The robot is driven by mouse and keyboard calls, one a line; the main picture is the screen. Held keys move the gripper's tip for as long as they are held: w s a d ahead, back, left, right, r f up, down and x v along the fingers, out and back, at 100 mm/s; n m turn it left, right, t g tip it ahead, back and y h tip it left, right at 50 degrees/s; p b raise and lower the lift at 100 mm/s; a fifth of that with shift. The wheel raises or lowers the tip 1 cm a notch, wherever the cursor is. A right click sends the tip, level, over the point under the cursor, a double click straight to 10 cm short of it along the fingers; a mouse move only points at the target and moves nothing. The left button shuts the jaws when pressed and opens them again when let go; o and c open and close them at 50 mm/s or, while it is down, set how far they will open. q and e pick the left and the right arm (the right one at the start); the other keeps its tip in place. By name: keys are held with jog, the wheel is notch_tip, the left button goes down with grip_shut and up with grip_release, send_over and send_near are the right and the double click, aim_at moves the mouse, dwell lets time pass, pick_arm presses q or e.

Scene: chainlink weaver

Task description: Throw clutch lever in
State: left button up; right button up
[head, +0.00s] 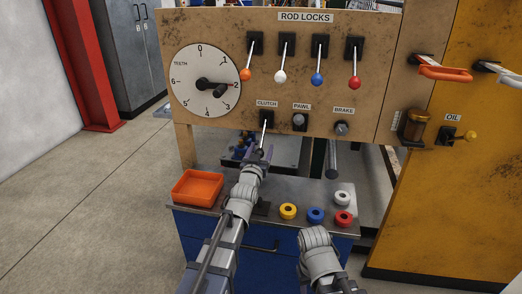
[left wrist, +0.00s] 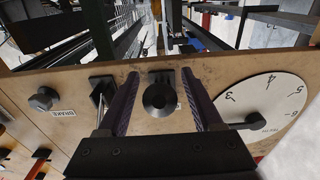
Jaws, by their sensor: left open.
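The clutch lever (head: 264,130) is a thin pale rod on a black plate under the CLUTCH label, pointing down from the panel in the head view. Its round black knob (left wrist: 159,96) faces the camera in the left wrist view. My left gripper (head: 260,155) is at the lever's lower end. In the left wrist view its two fingers (left wrist: 160,100) are open, one on each side of the knob, with visible gaps. The knob's small details are partly hidden by the gripper in the head view. My right gripper is not in view.
The pawl (head: 299,121) and brake (head: 341,128) controls sit close to the right of the clutch. The dial (head: 203,80) is at upper left. Below are an orange tray (head: 197,187) and several coloured rings on the bench (head: 265,208). Open floor lies at left.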

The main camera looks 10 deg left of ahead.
pick_arm(q)
jog(key=s, duration=0.7)
jog(key=shift+s+a+f, duration=0.15)
jog(key=shift+s+f, duration=0.1)
jog(key=shift+s, duration=0.15)
